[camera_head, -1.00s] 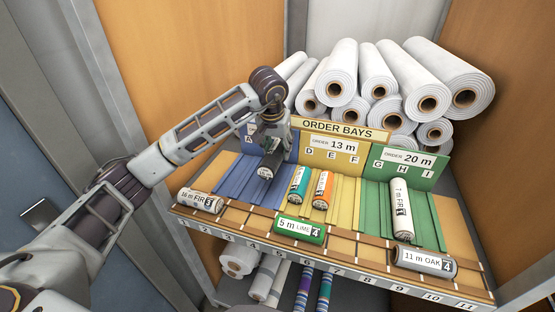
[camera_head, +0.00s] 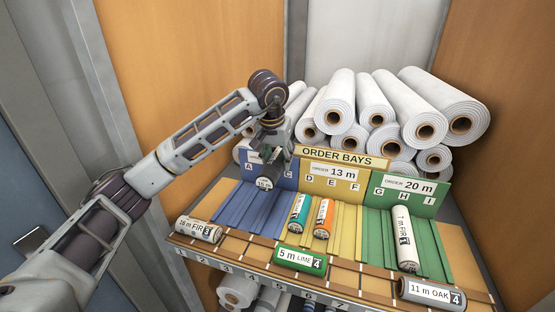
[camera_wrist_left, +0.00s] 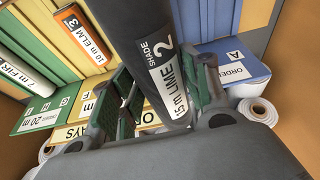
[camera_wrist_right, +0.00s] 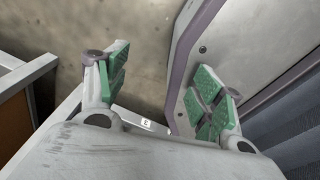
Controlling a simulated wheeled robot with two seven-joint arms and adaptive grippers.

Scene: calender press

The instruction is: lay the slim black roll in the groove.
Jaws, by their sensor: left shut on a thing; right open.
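My left gripper (camera_head: 272,150) is shut on a slim black roll (camera_head: 265,182), which hangs tilted above the back of the blue bay (camera_head: 245,207). In the left wrist view the black roll (camera_wrist_left: 135,45) lies between the finger pads, with a white label reading 15 m LIME, SHADE 2. The blue bay has lengthwise grooves. Its sign shows A and C; the gripper and roll hide its middle. The roll appears clear of the grooves. My right gripper (camera_wrist_right: 165,92) is open and empty in the right wrist view, and is outside the head view.
A 7 m FIR roll (camera_head: 403,238) lies in the green bay. FIR (camera_head: 198,229), LIME (camera_head: 299,260) and OAK (camera_head: 431,292) rolls lie along the front rack. Large white rolls (camera_head: 440,105) are stacked behind.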

